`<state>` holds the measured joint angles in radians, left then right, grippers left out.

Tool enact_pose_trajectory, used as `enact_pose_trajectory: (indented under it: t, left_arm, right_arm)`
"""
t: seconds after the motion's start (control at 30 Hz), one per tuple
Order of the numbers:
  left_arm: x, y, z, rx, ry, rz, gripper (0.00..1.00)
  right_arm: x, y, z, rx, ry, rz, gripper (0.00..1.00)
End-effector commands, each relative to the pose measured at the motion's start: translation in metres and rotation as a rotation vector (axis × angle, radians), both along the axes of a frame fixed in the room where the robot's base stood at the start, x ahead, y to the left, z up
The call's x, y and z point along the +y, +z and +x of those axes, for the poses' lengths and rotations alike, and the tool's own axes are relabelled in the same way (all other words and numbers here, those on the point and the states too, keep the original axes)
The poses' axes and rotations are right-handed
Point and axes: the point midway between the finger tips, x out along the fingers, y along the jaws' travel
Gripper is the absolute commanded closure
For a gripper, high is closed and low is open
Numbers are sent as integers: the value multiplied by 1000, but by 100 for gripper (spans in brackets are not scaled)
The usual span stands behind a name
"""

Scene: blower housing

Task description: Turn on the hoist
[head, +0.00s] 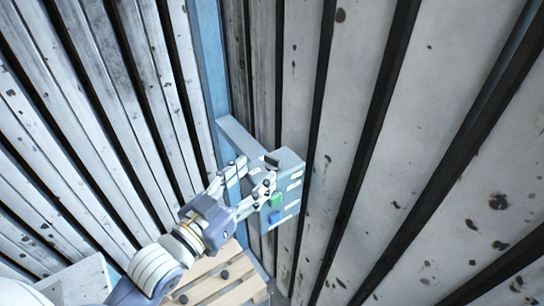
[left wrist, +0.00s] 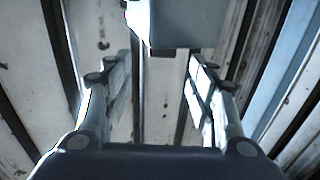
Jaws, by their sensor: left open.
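A light grey control box (head: 287,188) is mounted on a blue-grey post in the corner of the ribbed walls. Its face carries a green button (head: 277,200), a blue part (head: 274,217) and several pale labels. My left gripper (head: 255,172) is open at the box's left side, its fingers overlapping the box in the head view. Whether they touch it is unclear. In the left wrist view, the open, empty fingers (left wrist: 163,75) point toward the underside of the box (left wrist: 180,25). The box's face is largely hidden there. My right gripper is not in view.
Corrugated, stained metal walls (head: 345,150) close in on both sides of the corner. The blue post (head: 209,60) rises behind the box. A wooden pallet (head: 222,283) lies below, with a pale box-like object (head: 85,281) at lower left.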

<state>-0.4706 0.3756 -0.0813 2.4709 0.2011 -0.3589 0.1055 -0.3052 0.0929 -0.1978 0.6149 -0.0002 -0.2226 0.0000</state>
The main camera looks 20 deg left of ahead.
Motion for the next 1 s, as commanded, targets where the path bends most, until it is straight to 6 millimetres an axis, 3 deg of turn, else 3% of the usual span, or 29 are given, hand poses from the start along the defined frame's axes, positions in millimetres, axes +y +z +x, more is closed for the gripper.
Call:
enact_pose_trajectory:
  t: [0.17, 0.4, 0.6, 0.9, 1.0]
  left_arm:
    - [-9, 4, 28, 1, 2, 0, 48]
    - [-19, 3, 59, 2, 1, 0, 48]
    - [-24, 0, 71, 3, 1, 1, 48]
    - [-24, 0, 72, 3, 1, 1, 48]
    - [-24, 0, 72, 3, 1, 1, 69]
  right_arm:
    - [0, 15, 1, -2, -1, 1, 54]
    - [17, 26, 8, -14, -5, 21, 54]
    - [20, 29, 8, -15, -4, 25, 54]
    - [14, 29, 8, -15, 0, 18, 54]
    - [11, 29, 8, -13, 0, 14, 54]
